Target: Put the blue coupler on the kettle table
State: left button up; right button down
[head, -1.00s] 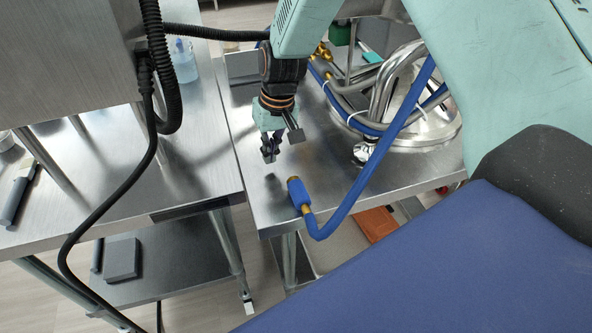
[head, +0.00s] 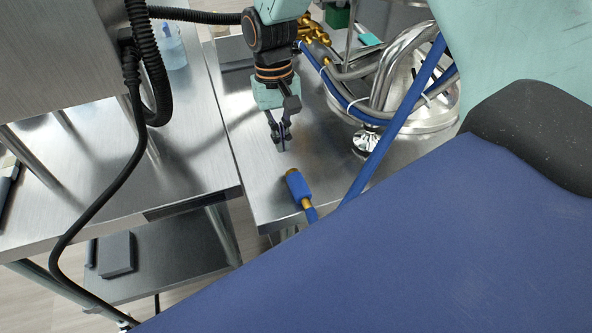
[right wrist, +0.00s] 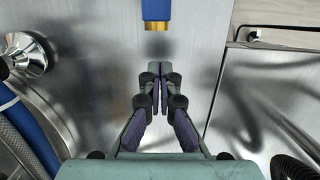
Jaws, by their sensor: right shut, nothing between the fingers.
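The blue coupler (head: 297,186) with brass ends lies on the steel kettle table (head: 262,205) near its front edge, on the end of a blue hose. Its brass end (right wrist: 157,26) also shows at the top of the right wrist view. My right gripper (head: 282,147) is shut and empty just behind the coupler, apart from it. In the right wrist view, the shut fingertips (right wrist: 159,75) are below the brass end with bare metal between. My left gripper is not in view.
The kettle's steel pipes and foot (head: 368,143) stand to the right, with blue hose (head: 400,110) running past. A second steel table (head: 120,195) is on the left, across a narrow gap. A black cable (head: 108,190) hangs in front of it.

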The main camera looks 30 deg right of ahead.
aim_at(298, 186)
jog(key=s, duration=0.2)
jog(key=s+a, duration=0.1)
jog(key=s, duration=0.2)
jog(key=s+a, duration=0.1)
jog(key=s, duration=0.2)
jog(key=shift+s, duration=0.15)
jog(key=shift+s+f, duration=0.25)
jog(key=shift+f, duration=0.1)
jog(key=shift+w+d+f+p, duration=0.1)
jog(key=shift+d+f+p, duration=0.15)
jog(key=shift+f, duration=0.3)
jog(key=shift+a, duration=0.1)
jog(key=shift+a, duration=0.1)
